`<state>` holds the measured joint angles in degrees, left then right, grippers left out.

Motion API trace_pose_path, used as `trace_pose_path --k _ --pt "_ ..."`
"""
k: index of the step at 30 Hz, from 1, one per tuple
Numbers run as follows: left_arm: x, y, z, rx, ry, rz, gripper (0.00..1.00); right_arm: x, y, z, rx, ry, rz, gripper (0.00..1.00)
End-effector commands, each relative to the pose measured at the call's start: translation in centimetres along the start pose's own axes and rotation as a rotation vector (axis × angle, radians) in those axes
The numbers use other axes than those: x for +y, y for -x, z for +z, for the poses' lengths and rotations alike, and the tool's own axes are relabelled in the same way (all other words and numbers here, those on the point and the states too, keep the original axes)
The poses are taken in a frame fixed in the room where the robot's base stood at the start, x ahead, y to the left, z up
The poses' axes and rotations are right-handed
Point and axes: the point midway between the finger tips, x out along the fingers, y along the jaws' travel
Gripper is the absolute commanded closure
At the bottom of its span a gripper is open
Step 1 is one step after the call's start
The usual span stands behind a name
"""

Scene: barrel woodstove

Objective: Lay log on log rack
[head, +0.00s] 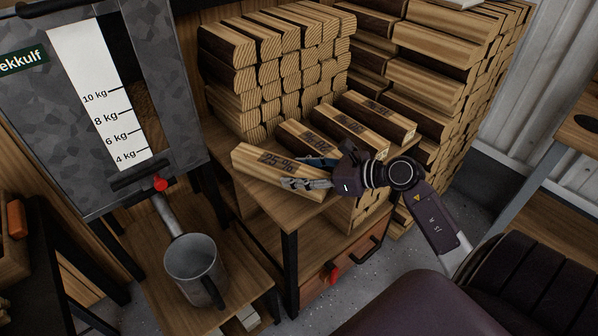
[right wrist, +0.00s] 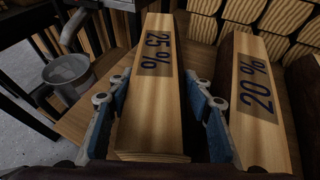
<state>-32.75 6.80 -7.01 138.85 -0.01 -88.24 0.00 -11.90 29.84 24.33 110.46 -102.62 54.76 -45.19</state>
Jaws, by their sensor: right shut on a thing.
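A split log marked "25 %" (head: 262,162) is at the left edge of the wooden stand's top (head: 238,192). My right gripper (head: 318,175) reaches it from the right, with its blue fingers on either side of the log's near part. In the right wrist view the same log (right wrist: 158,105) runs lengthwise between the two fingers (right wrist: 163,118). I cannot tell whether the log rests on the top or is slightly raised. I cannot tell which structure is the log rack. My left gripper is not in view.
A "20 %" log (head: 301,138) and two more marked logs lie close to the right. A neat log stack (head: 275,75) stands behind, a taller pile (head: 430,85) to the right. A metal mug (head: 192,262) sits lower left, under the pellet hopper (head: 60,125).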

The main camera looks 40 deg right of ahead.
Motion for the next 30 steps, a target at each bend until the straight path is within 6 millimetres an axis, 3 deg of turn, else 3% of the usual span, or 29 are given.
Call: trace_pose_path --k 3,14,30 --pt "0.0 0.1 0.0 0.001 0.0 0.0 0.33 0.0 0.0 -0.1 0.001 0.0 0.001 0.46" --pt "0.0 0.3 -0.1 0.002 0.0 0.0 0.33 0.0 0.2 0.3 0.0 -0.001 0.0 0.46" --pt "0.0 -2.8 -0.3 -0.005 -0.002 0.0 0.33 0.0 9.9 0.1 0.003 -0.002 0.0 0.46"
